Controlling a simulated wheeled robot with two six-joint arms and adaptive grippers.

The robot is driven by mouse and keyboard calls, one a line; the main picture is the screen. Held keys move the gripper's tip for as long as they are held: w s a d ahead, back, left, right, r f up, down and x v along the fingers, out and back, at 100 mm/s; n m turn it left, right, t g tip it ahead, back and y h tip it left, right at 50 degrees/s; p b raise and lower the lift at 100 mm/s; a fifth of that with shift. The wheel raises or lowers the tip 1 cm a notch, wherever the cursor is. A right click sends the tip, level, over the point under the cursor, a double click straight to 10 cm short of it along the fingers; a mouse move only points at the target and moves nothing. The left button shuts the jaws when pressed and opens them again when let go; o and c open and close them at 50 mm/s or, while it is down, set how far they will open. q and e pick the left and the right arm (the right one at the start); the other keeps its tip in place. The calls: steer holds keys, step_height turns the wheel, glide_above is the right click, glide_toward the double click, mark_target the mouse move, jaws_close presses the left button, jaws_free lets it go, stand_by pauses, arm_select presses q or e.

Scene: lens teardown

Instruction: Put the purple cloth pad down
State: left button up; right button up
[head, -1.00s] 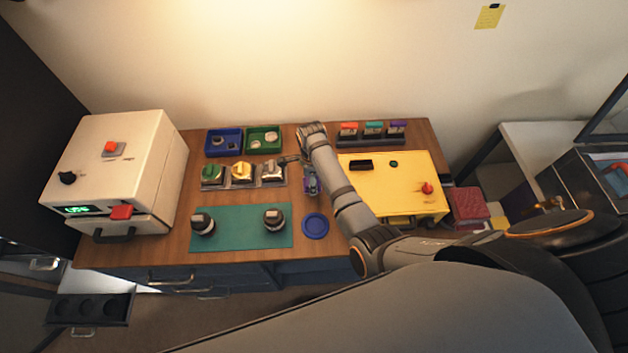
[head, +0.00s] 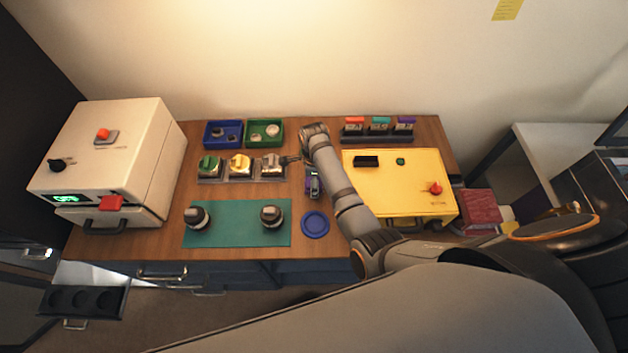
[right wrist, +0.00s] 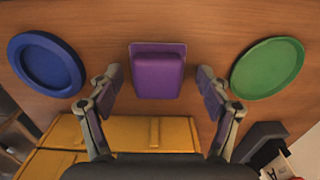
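The purple cloth pad (right wrist: 158,75) lies at the top middle of the right wrist view, on a flat purple base (right wrist: 158,47) on the wooden table. My right gripper (right wrist: 161,82) is open, with one finger on each side of the pad and a visible gap to each. In the head view the right gripper (head: 314,183) hangs just left of the yellow box, and only a little purple shows by it. My left gripper is not in view.
A blue dish (right wrist: 46,64) and a green dish (right wrist: 267,68) flank the pad. The yellow box (head: 400,187) is close by. A teal mat (head: 237,236) with two dark-and-grey parts lies to the left. Small trays and a white machine (head: 107,150) stand beyond.

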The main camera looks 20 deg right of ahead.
steer(key=shift+r, duration=0.2)
step_height(320, 180, up, 8)
steer(key=p, duration=0.8)
steer(key=shift+f, duration=0.1)
step_height(320, 180, up, 4)
steer(key=shift+r, duration=0.15)
